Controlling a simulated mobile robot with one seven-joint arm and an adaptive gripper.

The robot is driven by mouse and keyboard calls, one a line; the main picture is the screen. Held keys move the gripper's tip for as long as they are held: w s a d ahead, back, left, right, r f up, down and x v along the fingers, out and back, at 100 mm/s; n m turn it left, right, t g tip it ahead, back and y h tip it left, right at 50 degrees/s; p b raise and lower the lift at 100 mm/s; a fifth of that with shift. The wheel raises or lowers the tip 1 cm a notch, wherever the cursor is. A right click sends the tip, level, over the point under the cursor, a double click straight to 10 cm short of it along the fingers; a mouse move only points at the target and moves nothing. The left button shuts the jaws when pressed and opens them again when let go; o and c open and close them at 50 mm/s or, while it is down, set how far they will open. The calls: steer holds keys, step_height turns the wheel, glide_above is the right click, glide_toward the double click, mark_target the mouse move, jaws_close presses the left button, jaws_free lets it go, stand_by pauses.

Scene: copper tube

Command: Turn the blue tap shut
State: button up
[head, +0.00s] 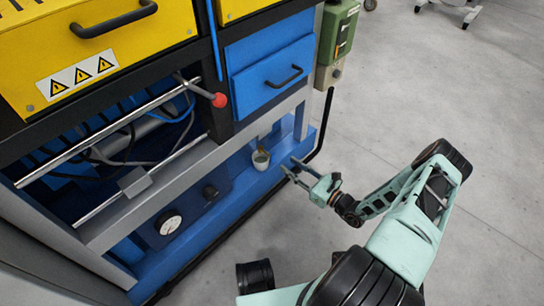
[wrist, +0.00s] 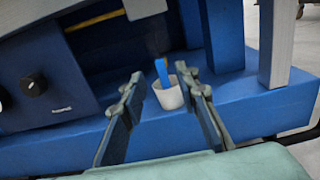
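The blue tap shows in the wrist view as a narrow upright blue handle (wrist: 162,72), just above and in front of a small pale cup (wrist: 172,98). The cup also shows in the head view (head: 261,161) on the blue lower ledge of the machine, with a small brass-coloured piece above it. My gripper (head: 289,170) is open and empty, to the right of the cup in the head view. In the wrist view my gripper's fingers (wrist: 162,82) stand apart, with the handle and cup seen between them. I see no contact with the handle.
A black knob (wrist: 34,86) sits on the blue panel left of the tap. A round gauge (head: 171,223) is further left. A grey beam and a blue drawer (head: 272,75) are above the ledge. Open concrete floor (head: 430,110) lies right of the machine.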

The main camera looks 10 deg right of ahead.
mark_target(274, 154)
steer(key=b+x, duration=0.2)
steer(key=x, duration=0.7)
steer(key=shift+w+a, duration=0.1)
steer(key=shift+c, duration=0.3)
jaws_close()
